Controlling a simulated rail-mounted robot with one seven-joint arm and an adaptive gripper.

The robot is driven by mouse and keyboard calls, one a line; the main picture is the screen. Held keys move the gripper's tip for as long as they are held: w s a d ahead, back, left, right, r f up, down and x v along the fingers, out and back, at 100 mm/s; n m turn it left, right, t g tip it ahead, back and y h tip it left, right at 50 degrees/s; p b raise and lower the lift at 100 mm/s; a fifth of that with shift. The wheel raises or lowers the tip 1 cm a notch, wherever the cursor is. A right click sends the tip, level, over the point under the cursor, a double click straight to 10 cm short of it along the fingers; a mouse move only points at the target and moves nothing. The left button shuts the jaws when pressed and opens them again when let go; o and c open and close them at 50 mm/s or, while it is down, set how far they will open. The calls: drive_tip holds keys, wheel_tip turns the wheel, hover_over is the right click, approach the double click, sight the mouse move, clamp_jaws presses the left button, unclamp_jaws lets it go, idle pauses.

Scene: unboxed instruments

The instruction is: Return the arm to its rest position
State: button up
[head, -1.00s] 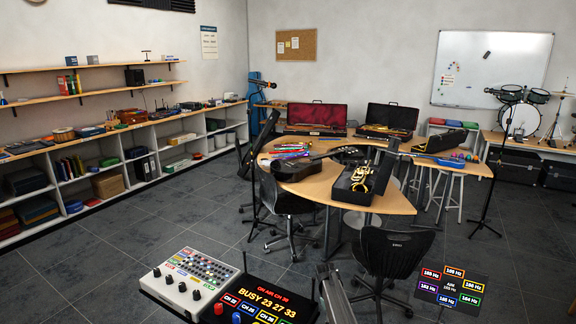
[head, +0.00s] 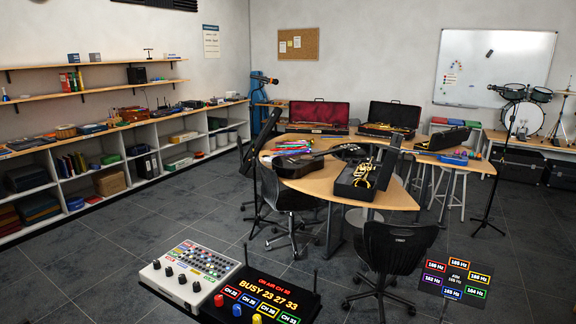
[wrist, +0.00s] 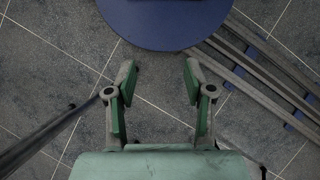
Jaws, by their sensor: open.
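My gripper (wrist: 160,78) shows in the wrist view with its two green-padded fingers spread apart. Nothing is between the fingers, and dark floor tiles show beyond them. My arm and gripper do not show in the head view now.
A white mixer (head: 168,281) and a black box with lit labels (head: 262,292) stand close in front. Beyond are a black chair (head: 392,250) and a curved wooden table (head: 318,184) with instruments. Shelves (head: 150,166) line the left wall. Open floor (head: 120,240) lies at left.

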drive_tip(key=shift+m, duration=0.4)
drive_tip(key=s, duration=0.5)
drive_tip(key=shift+s+a+r, duration=0.2)
drive_tip(key=shift+s+r, duration=0.1)
drive_tip(key=shift+r, duration=0.05)
